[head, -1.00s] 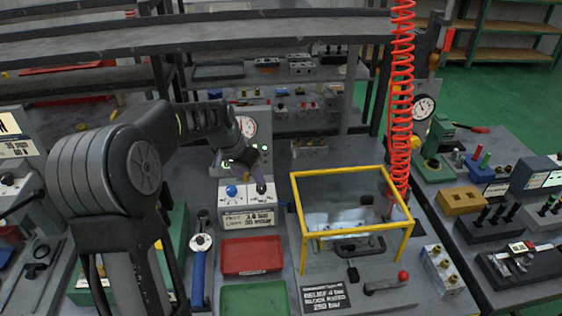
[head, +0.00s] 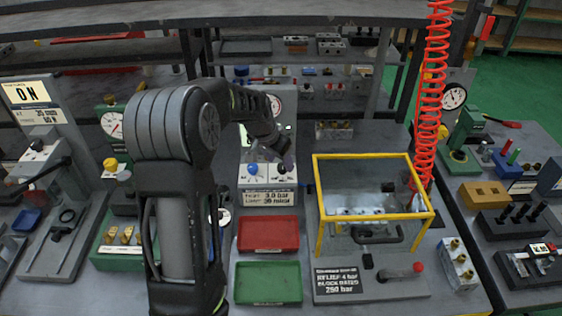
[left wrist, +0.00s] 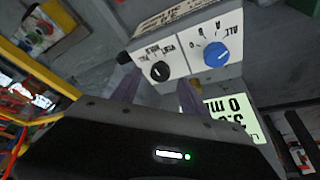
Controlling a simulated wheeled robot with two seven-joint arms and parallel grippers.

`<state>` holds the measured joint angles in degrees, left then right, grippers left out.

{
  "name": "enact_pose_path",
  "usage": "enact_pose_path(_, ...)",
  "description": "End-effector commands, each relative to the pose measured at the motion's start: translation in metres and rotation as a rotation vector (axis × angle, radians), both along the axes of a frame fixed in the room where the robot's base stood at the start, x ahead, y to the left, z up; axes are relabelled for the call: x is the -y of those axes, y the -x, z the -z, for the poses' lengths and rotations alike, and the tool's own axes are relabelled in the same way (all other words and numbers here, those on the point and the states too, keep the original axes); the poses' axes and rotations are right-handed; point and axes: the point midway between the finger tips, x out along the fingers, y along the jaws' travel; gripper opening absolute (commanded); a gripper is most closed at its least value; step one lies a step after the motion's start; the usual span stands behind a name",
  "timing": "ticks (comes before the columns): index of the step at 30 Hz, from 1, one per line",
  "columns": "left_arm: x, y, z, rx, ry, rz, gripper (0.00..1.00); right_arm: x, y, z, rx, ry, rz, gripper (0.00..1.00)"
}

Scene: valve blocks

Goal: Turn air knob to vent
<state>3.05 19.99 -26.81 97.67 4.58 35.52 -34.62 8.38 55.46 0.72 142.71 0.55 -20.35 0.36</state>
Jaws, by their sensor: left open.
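A control box with a white sloped face (head: 268,180) stands at the back middle of the bench. It carries a blue knob (head: 252,170) on the left and a black knob on the right, partly hidden by my left gripper (head: 287,160). The left wrist view shows the face upside down, with the blue knob (left wrist: 216,55) and the black knob (left wrist: 160,72), whose lettering seems to include "VENT". My left gripper (left wrist: 157,84) is open and empty, its purple fingers pointing at the black knob. The knob appears between them; whether they touch it I cannot tell.
A yellow-framed clear guard (head: 370,158) stands right of the box, with a red coiled hose (head: 430,100) beside it. Red (head: 268,234) and green (head: 268,282) trays lie in front. A gauge (head: 273,103) stands behind. The box's display (left wrist: 230,112) reads upside down.

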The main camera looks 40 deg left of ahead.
Motion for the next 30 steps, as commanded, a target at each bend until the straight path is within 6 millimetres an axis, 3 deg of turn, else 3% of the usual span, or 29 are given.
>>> enact_pose_path(6, 0.0, -0.007, 0.018, -0.001, 0.001, 0.0, 0.52, 0.0, 0.0, -0.003, -0.001, 0.001, 0.001, 0.0)
enact_pose_path(14, 0.0, -0.008, 0.019, 0.0, 0.0, 0.0, 0.52, 0.0, 0.0, -0.003, -0.001, 0.001, 0.001, 0.0)
enact_pose_path(30, 0.0, -0.008, 0.019, 0.001, 0.0, 0.0, 0.09, 0.0, 0.0, -0.003, -0.001, 0.001, 0.001, 0.0)
